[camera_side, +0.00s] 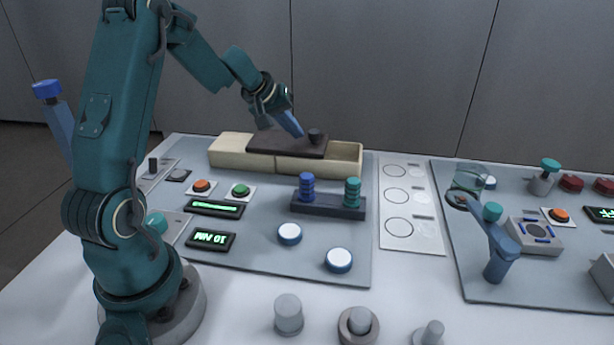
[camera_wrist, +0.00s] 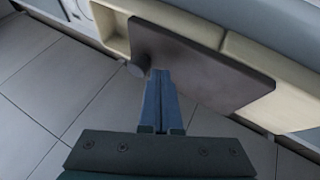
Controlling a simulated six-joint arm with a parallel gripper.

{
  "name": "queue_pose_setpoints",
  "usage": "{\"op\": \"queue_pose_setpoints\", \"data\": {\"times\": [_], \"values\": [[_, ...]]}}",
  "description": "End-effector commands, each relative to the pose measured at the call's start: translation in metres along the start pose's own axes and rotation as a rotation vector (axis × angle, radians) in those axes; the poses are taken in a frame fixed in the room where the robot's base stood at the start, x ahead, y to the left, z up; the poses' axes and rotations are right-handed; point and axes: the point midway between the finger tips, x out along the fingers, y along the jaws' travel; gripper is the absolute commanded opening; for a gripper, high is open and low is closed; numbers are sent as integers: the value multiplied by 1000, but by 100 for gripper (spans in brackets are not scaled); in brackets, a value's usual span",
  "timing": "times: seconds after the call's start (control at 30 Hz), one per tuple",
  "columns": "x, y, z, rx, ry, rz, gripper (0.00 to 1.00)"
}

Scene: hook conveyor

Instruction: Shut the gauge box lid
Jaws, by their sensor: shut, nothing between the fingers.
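The gauge box (camera_side: 229,152) is a long cream box at the back of the left panel. Its dark brown lid (camera_side: 270,143) lies over the middle, with a dark round knob (camera_side: 316,135) near its right end. The box's right end is uncovered and shows an open compartment (camera_side: 345,153). In the wrist view the lid (camera_wrist: 205,65) and knob (camera_wrist: 137,69) show again. My gripper (camera_side: 299,134) is shut and empty, its blue fingertips just left of the knob, over the lid. In the wrist view the fingertips (camera_wrist: 160,73) are beside the knob; contact cannot be told.
A dark rack (camera_side: 328,206) with blue and teal ring stacks stands in front of the box. Buttons and green displays (camera_side: 211,240) lie left of it. A white card with circles (camera_side: 398,197) and a blue lever (camera_side: 495,245) are to the right.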

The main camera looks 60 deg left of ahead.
Motion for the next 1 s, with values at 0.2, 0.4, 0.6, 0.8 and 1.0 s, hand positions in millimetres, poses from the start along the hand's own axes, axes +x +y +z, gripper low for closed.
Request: {"op": "queue_pose_setpoints", "data": {"times": [0.2,0.4,0.6,0.8,1.0], "values": [[3,6,0,-1,1,0,0],[3,6,0,-1,1,0,0],[7,15,2,3,-2,1,0],[19,48,11,7,-3,3,0],[30,75,17,7,-4,6,0]]}}
